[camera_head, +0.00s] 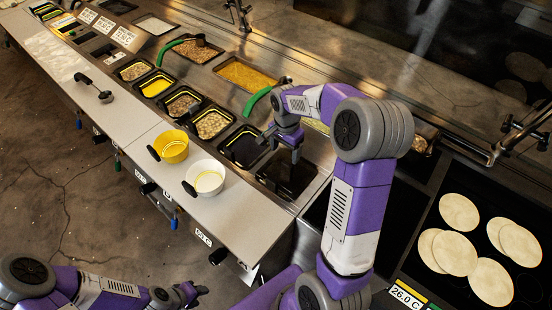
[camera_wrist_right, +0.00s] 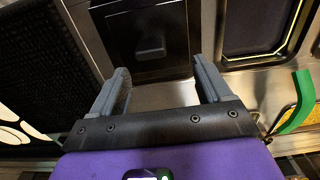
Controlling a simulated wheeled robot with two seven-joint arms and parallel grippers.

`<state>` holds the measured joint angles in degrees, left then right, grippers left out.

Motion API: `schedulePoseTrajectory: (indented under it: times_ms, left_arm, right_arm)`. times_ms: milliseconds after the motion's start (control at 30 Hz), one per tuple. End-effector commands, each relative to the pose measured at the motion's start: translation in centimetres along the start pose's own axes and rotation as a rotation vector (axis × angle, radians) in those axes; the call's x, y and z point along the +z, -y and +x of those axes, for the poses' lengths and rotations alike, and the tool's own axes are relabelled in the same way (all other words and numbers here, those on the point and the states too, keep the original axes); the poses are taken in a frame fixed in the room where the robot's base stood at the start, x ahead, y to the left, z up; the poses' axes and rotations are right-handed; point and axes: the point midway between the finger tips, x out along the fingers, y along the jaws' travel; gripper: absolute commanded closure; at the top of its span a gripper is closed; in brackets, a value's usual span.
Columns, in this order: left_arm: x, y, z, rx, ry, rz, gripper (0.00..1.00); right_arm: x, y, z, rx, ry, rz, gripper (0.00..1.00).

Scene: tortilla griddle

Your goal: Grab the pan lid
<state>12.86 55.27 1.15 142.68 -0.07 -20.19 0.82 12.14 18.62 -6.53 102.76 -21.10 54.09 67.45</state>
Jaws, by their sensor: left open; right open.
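The pan lid (camera_head: 292,181) looks dark and flat, set in the counter at the end of the row of pans. It also shows in the right wrist view (camera_wrist_right: 128,24), with a small dark handle (camera_wrist_right: 150,47) on it. My right gripper (camera_head: 287,147) is over the counter by the lid's far edge. In the right wrist view its two fingers (camera_wrist_right: 162,78) are apart with nothing between them, and the lid handle lies beyond the tips. My left gripper (camera_head: 188,292) is low at the left, away from the counter and empty; its fingers are small in view.
Dark pans with yellow rims, one dark inside (camera_head: 244,148), line the counter beside the lid. A white pot (camera_head: 206,180) and yellow pot (camera_head: 172,148) stand on the front ledge. A green handle (camera_wrist_right: 297,105) is near my right gripper. Tortillas (camera_head: 455,252) lie on the griddle at right.

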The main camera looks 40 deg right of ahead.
Motion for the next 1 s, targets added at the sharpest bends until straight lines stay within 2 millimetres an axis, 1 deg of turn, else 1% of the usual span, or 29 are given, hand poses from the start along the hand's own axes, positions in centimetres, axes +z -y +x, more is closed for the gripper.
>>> schedulePoseTrajectory:
  times_ms: [100,267,400,500,600,800,833,1000]
  left_arm:
    - [0.1,0.1,0.2,0.000,0.002,-0.001,0.57]
    - [0.0,0.2,0.4,0.000,0.001,-0.001,0.57]
    - [0.0,0.3,0.6,0.000,0.001,-0.001,0.57]
    - [0.0,0.3,0.8,0.000,0.001,-0.001,0.57]
    - [0.0,0.3,0.8,0.000,0.001,-0.001,0.57]
    - [0.0,0.3,0.8,0.000,0.000,0.000,0.57]
    - [0.0,0.3,0.8,0.000,0.000,0.000,0.57]
    - [0.0,0.3,0.8,0.000,0.001,0.000,0.57]
  right_arm:
    - [0.1,-0.2,1.5,0.005,0.002,0.000,0.22]
    - [0.3,-0.4,3.3,0.003,0.003,0.000,0.22]
    - [0.7,-0.9,5.5,0.005,0.004,-0.002,0.22]
    - [0.6,-0.8,6.7,0.003,0.002,0.000,0.22]
    - [0.6,-0.8,7.2,0.002,0.002,0.000,0.22]
    - [0.6,-0.7,7.2,0.001,0.001,-0.001,0.22]
    - [0.6,-0.7,7.2,0.001,0.001,-0.001,0.24]
    - [0.6,-0.7,7.2,0.001,0.001,-0.001,0.50]
